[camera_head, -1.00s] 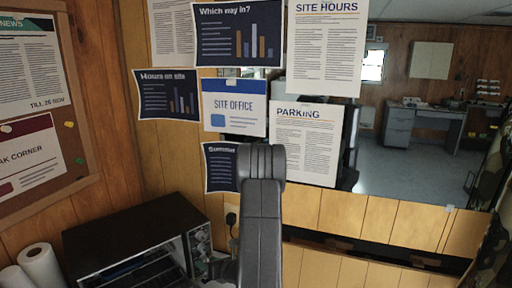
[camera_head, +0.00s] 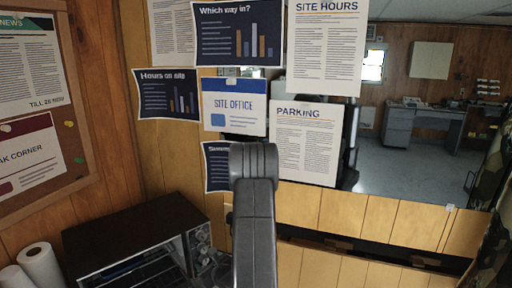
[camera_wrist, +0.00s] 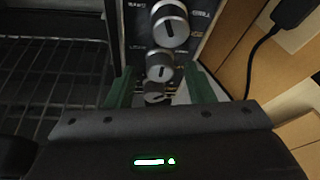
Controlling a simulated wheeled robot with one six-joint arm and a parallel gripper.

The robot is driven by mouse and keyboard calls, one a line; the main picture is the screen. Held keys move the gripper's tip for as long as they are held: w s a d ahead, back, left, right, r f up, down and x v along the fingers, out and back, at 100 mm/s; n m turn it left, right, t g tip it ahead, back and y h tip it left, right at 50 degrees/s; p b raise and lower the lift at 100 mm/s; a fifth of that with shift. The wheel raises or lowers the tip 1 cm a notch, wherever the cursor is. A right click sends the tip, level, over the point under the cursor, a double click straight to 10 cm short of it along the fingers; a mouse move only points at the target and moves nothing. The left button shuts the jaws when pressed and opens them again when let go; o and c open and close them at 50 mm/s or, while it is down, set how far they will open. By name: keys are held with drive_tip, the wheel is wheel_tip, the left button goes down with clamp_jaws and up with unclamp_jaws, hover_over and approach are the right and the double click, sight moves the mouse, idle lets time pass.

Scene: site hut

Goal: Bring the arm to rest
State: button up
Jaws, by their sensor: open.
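My arm (camera_head: 254,205) rises through the middle of the head view, in front of the papered wall. My gripper is out of sight in the head view. In the wrist view my gripper (camera_wrist: 160,88) shows two green fingers standing apart, with nothing held between them. Past the fingers is the control panel of a dark oven (camera_wrist: 160,60) with several round silver knobs. I cannot tell whether the fingers touch the panel.
The dark oven (camera_head: 130,232) stands at lower left, its racks visible. White paper rolls (camera_head: 40,264) stand to its left. A black plug and cable (camera_wrist: 290,14) are right of the panel. Posters (camera_head: 235,106) hang on the wall. A mirror or opening shows a desk (camera_head: 425,122).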

drive_tip(key=shift+s+d+r, duration=0.1)
drive_tip(key=shift+s+d, duration=0.15)
drive_tip(key=b+v, duration=0.1)
drive_tip(key=v, duration=0.5)
drive_tip(key=shift+b, duration=0.3)
drive_tip(key=shift+s+r, duration=0.1)
drive_tip(key=shift+r, duration=0.05)
